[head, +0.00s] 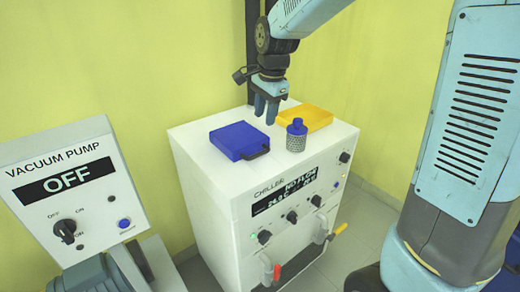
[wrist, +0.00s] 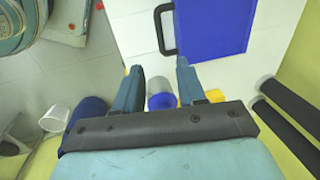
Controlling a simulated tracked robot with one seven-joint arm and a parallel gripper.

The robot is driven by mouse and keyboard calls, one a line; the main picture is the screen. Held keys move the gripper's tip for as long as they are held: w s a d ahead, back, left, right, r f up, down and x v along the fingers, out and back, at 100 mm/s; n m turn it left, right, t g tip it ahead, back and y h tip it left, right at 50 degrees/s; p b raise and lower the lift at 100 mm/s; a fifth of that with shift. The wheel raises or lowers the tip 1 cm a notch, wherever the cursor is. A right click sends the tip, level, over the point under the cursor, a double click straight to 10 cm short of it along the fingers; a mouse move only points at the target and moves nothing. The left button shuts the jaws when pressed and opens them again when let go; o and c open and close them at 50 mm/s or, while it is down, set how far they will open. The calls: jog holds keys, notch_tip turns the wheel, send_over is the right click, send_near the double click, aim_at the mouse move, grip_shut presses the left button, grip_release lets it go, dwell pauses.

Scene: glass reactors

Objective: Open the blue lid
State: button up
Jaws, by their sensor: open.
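The blue lid (head: 232,139) lies flat on the left part of the chiller's white top, with a black handle (head: 257,154) on its near right edge. In the wrist view the blue lid (wrist: 215,28) is at the top, and its black handle (wrist: 160,30) sticks out to the left. My gripper (head: 266,116) is open and empty, pointing down above the chiller top, to the right of the blue lid. In the wrist view my gripper (wrist: 158,65) shows its two fingers apart, short of the handle in the picture. Nothing is between the fingertips.
A blue-capped bottle (head: 297,136) stands near the chiller's (head: 215,185) front edge, right of the blue lid. A yellow lid (head: 308,117) lies behind it. The vacuum pump panel (head: 70,185) reads OFF at left. A dark post (head: 252,50) rises behind.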

aim_at(259, 154)
jog(key=f, duration=0.4)
jog(key=w+a+f, duration=0.1)
jog(key=f, duration=0.4)
jog(key=w+f, duration=0.1)
jog(key=f, duration=0.3)
jog(key=shift+w+a+f, duration=0.1)
jog(key=shift+a+f, duration=0.2)
jog(key=shift+f, duration=0.1)
jog(key=shift+c, duration=0.2)
grip_shut()
jog(key=shift+r, duration=0.1)
